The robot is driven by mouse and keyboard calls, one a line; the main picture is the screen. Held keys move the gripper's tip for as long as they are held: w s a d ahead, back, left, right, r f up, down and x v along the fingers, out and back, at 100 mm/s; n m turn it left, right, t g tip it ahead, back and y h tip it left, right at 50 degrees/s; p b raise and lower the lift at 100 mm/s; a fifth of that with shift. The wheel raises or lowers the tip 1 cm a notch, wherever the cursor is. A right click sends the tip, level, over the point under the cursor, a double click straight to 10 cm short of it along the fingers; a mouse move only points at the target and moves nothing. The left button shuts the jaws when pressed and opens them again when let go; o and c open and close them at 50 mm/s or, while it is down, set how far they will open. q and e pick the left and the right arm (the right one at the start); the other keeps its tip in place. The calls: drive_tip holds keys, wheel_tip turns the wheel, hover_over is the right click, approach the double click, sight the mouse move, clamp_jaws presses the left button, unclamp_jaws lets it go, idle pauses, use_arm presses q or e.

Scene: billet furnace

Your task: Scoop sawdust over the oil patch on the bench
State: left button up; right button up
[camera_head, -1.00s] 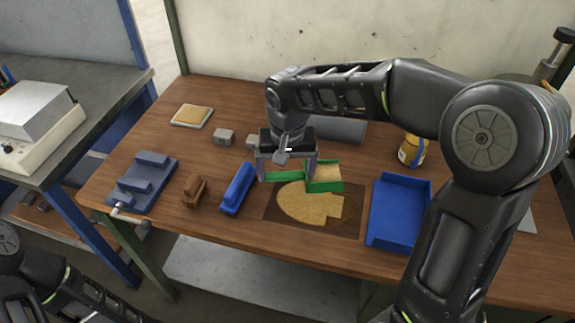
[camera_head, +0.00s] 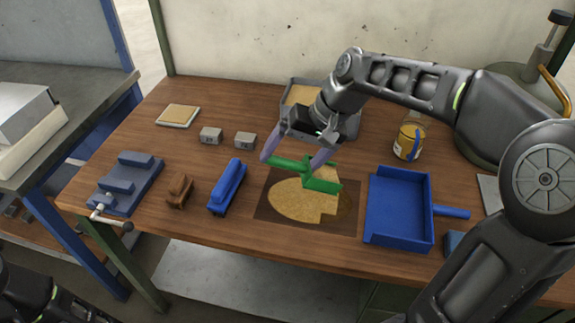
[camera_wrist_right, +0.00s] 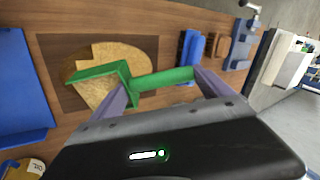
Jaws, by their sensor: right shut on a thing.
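My right gripper (camera_head: 292,160) is shut on the green scoop (camera_head: 324,185) and holds it over the sawdust. The scoop is tilted, its tray turned on its side; no sawdust shows in it. The wrist view also shows the scoop (camera_wrist_right: 165,79) between the purple fingers. A pale sawdust layer (camera_head: 295,203) lies on the dark brown rectangle (camera_head: 269,213) on the bench. A darker oily edge (camera_head: 346,201) shows right of the sawdust. A grey bin (camera_head: 352,124) with sawdust (camera_head: 301,95) stands behind, partly hidden by my right arm. My left gripper is out of view.
Grey blocks (camera_head: 211,135), a yellow-labelled jar (camera_head: 409,141) and a vise-like blue fixture (camera_head: 127,184) stand around. The front bench strip is clear.

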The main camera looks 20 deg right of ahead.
drive_tip(key=shift+r, duration=0.1)
drive_tip(key=shift+d, duration=0.2)
drive_tip(key=shift+s+d+r+t+y+b, duration=0.25)
drive_tip(key=shift+d+r+y+b, duration=0.25)
drive_tip(key=shift+y+b, duration=0.3)
drive_tip(key=shift+d+r, duration=0.25)
drive_tip(key=shift+r, duration=0.1)
drive_tip(key=shift+s+b, duration=0.1)
drive_tip(key=shift+b, duration=0.3)
drive_tip(key=shift+s+d+r+t+y+b, duration=0.15)
drive_tip(key=shift+d+t+y+b, duration=0.1)
drive_tip(key=shift+d+y+b, duration=0.25)
drive_tip(key=shift+d+r+y+b, duration=0.15)
drive_tip(key=shift+d+y+b, duration=0.1)
drive_tip(key=shift+y+b, duration=0.1)
drive_tip(key=shift+s+d+r, duration=0.15)
drive_tip(key=shift+d+r, duration=0.05)
drive_tip(key=shift+r, duration=0.1)
